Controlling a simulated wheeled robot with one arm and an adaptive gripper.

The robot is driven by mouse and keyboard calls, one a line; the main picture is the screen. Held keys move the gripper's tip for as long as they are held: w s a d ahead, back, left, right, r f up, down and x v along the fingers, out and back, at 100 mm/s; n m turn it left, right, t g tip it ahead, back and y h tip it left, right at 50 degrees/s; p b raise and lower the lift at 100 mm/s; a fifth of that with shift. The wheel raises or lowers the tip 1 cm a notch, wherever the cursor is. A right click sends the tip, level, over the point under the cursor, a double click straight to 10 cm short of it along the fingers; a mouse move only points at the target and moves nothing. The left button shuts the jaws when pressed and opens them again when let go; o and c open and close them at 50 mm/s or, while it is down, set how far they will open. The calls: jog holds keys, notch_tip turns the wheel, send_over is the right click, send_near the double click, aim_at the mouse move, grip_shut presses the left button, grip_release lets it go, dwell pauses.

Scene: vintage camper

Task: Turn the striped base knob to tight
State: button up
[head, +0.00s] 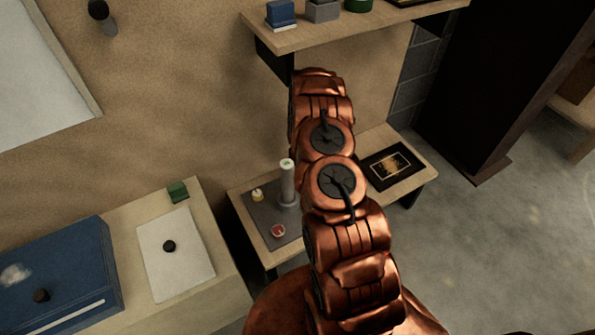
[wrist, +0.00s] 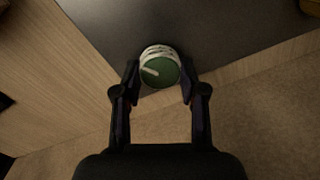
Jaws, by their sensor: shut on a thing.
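In the wrist view, a round knob (wrist: 160,68) with a green top sits between my fingers. Pale stripes run around its far side, and a short cream line marks its top, toward the left. My gripper (wrist: 159,84) is shut on it, one finger at each side. In the head view, my arm hides the gripper and I cannot make out the held knob. A grey upright post (head: 287,184) with a green spot on top stands on a dark grey mat (head: 262,215) there. No tight mark is legible.
On the mat are a small yellow item (head: 257,195) and a red and white item (head: 278,231). A black framed panel (head: 390,166) lies on the bench's right. A shelf (head: 350,27) overhangs behind. A blue case (head: 60,270) stands on the left counter.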

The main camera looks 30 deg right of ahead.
jog(key=shift+m, duration=0.3)
jog(key=o, duration=1.2)
jog(key=shift+c, duration=0.2)
jog(key=shift+f, duration=0.1)
